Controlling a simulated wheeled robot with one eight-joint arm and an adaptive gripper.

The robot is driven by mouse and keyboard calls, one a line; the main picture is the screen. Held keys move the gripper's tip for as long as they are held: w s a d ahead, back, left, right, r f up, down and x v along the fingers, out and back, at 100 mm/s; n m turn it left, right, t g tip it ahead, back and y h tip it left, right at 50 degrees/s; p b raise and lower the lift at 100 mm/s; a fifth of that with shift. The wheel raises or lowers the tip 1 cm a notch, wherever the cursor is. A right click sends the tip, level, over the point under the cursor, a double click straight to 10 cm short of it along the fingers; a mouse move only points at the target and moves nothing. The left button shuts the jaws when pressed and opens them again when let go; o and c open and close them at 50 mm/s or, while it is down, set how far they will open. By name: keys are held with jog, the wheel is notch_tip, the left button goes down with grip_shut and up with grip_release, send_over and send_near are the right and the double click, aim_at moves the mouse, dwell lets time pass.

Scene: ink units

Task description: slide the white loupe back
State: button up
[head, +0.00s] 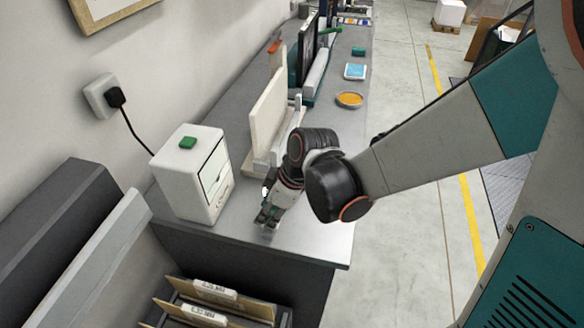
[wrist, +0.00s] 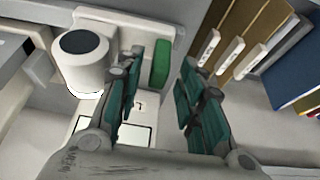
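A white cylinder with a dark round top, which looks like the white loupe (wrist: 82,62), stands at the upper left of the wrist view, by a pale frame. It is outside my gripper's fingers, to the left of the left one. My gripper (head: 268,215) is low over the near end of the grey bench, just right of the white box (head: 188,172). In the wrist view my gripper (wrist: 164,75) has its fingers apart, with nothing held between them. I cannot clearly make out the loupe in the head view, where my arm covers part of the bench.
A green block (wrist: 160,64) shows beyond the fingertips. The white box carries a green button (head: 187,142). A cream upright panel (head: 268,112) stands behind my wrist. Folders (head: 215,290) sit below the bench's near edge.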

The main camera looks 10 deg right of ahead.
jog(key=v, duration=1)
jog(key=shift+s+d+r, duration=0.2)
jog(key=shift+s+r, duration=0.1)
jog(key=shift+d, duration=0.1)
jog(key=s+d+r+m+t+h, duration=0.2)
jog(key=s+d+m, duration=0.1)
jog(key=d+m, duration=0.3)
jog(key=s+d+r+m+t+h+b, duration=0.1)
jog(key=s+d+r+m+t+h, duration=0.1)
jog(key=d+m, duration=0.5)
jog(key=shift+s+d+m+t+b, duration=0.3)
jog(key=shift+s+d+t, duration=0.55)
jog(key=shift+d, duration=0.15)
dwell(1.7)
